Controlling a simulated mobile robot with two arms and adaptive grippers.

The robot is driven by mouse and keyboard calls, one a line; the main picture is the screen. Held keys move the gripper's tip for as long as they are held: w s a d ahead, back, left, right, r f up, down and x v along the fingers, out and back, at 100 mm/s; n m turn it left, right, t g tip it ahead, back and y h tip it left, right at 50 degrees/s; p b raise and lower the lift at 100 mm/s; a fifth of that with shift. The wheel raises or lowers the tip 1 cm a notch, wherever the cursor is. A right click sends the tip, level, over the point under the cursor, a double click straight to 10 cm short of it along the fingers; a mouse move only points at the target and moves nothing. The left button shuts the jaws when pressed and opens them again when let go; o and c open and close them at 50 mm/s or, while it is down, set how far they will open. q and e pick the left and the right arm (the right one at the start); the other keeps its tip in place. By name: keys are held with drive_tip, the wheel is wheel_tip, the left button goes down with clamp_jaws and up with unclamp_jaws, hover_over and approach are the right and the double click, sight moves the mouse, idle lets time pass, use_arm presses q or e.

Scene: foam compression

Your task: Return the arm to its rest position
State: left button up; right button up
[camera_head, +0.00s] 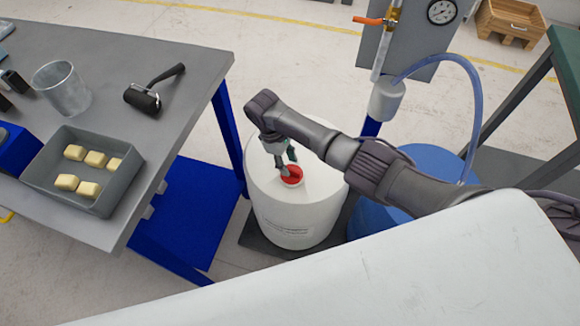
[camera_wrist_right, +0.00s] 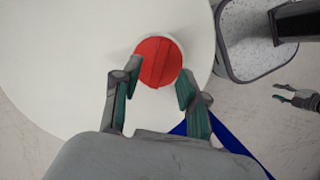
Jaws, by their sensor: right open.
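My right arm reaches in from the right in the head view. Its gripper (camera_head: 283,163) hangs just above the red cap (camera_head: 292,175) on top of a white drum (camera_head: 295,212). In the right wrist view my right gripper (camera_wrist_right: 158,84) is open, with its two fingers on either side of the lower part of the red cap (camera_wrist_right: 160,62). The cap sits on the white drum top (camera_wrist_right: 70,60). I cannot tell whether the fingers touch it. My left gripper is not in the head view; a gripper at the wrist view's right edge (camera_wrist_right: 298,97) looks open.
A blue drum (camera_head: 430,160) stands right of the white drum, under my arm. A hose (camera_head: 474,100) curves behind.

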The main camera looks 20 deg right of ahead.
drive_tip(key=v, duration=0.9)
drive_tip(key=s+a+f+m+t+y, duration=0.1)
drive_tip(key=s+a+f+y, duration=0.15)
drive_tip(key=s, duration=0.35)
drive_tip(key=s+a+f+m+t+y, duration=0.1)
drive_tip(key=s+f, duration=0.3)
drive_tip(key=s, duration=0.3)
drive_tip(key=s+d+r+m+t, duration=0.2)
drive_tip(key=s+d+r+m, duration=0.15)
drive_tip(key=s+d, duration=0.35)
drive_tip(key=s+d+r+m+t, duration=0.2)
drive_tip(key=s+d+r, duration=0.25)
drive_tip(key=s, duration=0.35)
wheel_tip(320, 180, down, 26)
drive_tip(key=s+g, duration=0.1)
drive_tip(key=s+d+f+g+h, duration=0.1)
drive_tip(key=s+d+f, duration=0.2)
drive_tip(key=s+f, duration=1.3)
drive_tip(key=shift+s+d+f+g, duration=0.25)
drive_tip(key=shift+s+f+g, duration=0.05)
drive_tip(key=shift+s, duration=0.25)
